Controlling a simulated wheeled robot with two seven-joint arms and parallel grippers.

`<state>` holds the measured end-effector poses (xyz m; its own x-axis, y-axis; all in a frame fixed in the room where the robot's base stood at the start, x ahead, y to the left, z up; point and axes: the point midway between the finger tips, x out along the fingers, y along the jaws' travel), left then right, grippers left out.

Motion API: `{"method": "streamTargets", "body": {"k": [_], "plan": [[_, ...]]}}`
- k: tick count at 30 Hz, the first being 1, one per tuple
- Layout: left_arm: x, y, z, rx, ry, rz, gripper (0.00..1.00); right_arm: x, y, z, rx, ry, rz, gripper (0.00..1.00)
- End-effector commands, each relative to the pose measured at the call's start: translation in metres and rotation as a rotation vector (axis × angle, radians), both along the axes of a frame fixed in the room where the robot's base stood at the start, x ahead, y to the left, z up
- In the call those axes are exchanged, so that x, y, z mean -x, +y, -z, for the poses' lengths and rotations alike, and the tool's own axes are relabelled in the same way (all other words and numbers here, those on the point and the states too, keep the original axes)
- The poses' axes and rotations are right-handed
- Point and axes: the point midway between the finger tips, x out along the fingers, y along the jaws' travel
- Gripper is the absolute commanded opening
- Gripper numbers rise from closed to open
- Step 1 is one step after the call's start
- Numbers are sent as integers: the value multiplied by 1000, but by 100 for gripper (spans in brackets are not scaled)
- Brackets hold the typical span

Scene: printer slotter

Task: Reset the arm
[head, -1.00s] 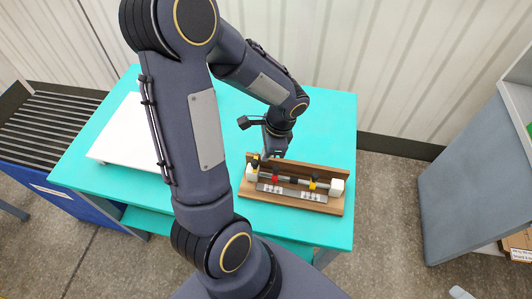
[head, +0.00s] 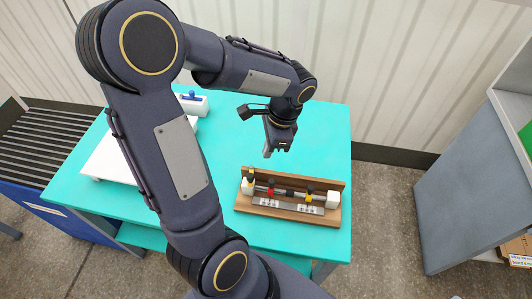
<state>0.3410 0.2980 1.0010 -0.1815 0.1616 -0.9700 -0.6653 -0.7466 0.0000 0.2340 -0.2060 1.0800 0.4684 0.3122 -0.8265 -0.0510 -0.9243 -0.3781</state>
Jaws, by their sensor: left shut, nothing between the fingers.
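My left gripper (head: 268,152) is shut and empty, with its fingers pointing down above the turquoise table. It hangs behind and above a wooden slotter stand (head: 338,196), apart from it. The stand holds a horizontal bar with a yellow-and-black piece (head: 251,174), a red piece (head: 271,187) and a yellow piece (head: 310,190), with white blocks at its ends. Grey plates with markings lie along its front. My right gripper does not show.
The turquoise table (head: 325,135) is clear around the stand. A white panel (head: 108,164) lies on its left, partly hidden by my arm, with a white block with a blue knob (head: 192,101) near it. A roller conveyor (head: 52,142) stands at left, a grey cabinet (head: 462,190) at right.

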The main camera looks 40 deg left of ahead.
Motion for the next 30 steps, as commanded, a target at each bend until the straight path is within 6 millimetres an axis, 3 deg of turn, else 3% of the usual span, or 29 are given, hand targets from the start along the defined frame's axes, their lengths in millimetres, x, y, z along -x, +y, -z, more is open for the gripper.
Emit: {"method": "streamTargets", "body": {"k": [19, 23, 30], "plan": [[5, -3, -7, 20, -32, -38, 0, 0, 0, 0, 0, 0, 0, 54], [23, -13, -24, 86, -126, -162, 0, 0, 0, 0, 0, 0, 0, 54], [69, -49, -58, 302, -359, -507, 0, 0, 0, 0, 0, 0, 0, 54]]}}
